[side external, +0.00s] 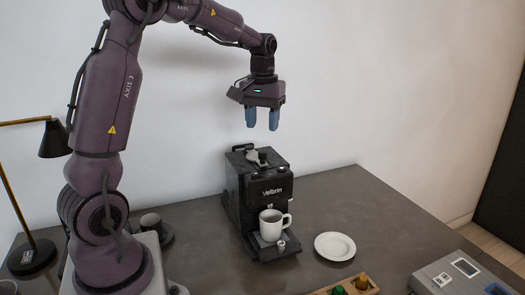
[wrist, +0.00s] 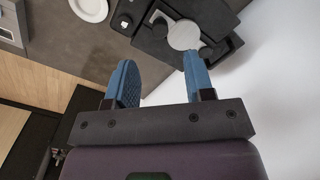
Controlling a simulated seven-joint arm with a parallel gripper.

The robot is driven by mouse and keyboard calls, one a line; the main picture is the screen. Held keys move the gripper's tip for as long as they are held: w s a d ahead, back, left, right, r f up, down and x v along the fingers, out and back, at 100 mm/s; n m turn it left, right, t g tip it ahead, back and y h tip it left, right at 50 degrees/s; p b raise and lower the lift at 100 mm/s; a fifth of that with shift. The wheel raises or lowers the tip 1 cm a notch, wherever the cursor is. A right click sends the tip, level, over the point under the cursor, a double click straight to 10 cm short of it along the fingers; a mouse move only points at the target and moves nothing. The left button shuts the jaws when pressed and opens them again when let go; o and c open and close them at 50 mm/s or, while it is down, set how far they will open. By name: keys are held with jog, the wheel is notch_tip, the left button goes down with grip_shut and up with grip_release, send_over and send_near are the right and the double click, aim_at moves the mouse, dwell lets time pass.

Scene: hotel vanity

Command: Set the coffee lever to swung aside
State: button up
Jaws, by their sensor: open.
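The black coffee machine (side external: 232,190) stands on the dark counter against the wall. A small dark lever-like part (side external: 262,156) sits on its top; I cannot tell its exact setting. A white mug (side external: 270,228) stands on the drip tray under the front. In the wrist view the machine's top shows a silver disc (wrist: 184,36) with dark parts around it. My gripper (side external: 262,127) is open and empty, pointing down above the machine and clear of it. Its blue fingers also show apart in the wrist view (wrist: 158,62).
A white plate (side external: 335,246) lies right of the machine. A wooden tray (side external: 322,291) with small coloured items is at the front, and a grey device (side external: 440,275) at front right. A dark cup (side external: 151,222) on a saucer and a lamp (side external: 52,140) are left.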

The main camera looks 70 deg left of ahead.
aim_at(262, 152)
notch_tip(262, 152, down, 8)
jog(key=shift+c, duration=0.4)
grip_shut()
